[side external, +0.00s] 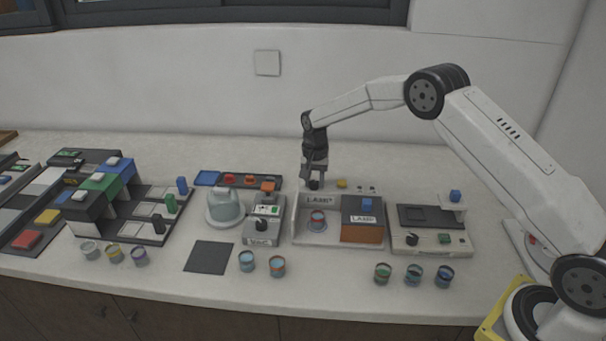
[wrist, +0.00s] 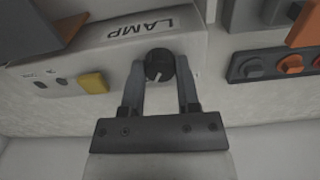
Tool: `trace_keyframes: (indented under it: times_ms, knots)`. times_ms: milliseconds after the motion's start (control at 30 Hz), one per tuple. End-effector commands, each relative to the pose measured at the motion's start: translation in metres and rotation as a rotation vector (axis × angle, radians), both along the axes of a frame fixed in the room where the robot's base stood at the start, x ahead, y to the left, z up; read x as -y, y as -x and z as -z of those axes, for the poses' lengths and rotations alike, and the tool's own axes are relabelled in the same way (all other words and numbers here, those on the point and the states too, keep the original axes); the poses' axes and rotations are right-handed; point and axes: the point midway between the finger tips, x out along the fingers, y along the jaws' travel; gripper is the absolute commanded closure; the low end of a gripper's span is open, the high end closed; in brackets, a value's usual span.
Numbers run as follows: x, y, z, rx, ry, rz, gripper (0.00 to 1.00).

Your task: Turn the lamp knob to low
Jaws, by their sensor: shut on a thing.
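The lamp knob (wrist: 159,66) is round and black with a pale pointer line, on the light panel marked LAMP in the wrist view. My gripper (wrist: 161,75) comes down over it, with one finger on each side, and is shut on the knob. In the side external view my gripper (side external: 314,180) points straight down at the top of the lamp unit (side external: 296,222), left of a yellow button. The knob (side external: 314,185) is partly hidden between the fingers there. The pointer runs toward the lower left in the wrist view; the scale marks are not readable.
The yellow button (wrist: 92,83) is close beside the knob. A colour-button strip (wrist: 275,65) lies at the right in the wrist view. Bare counter (side external: 330,270) lies in front.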

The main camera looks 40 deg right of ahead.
Motion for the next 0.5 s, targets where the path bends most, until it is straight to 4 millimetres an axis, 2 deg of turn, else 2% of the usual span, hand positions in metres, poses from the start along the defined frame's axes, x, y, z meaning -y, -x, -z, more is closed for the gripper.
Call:
trace_keyframes:
  times_ms: [500]
  knots:
    - [-0.0002, -0.0001, -0.0004, 0.000, -0.001, -0.459, 1.00]
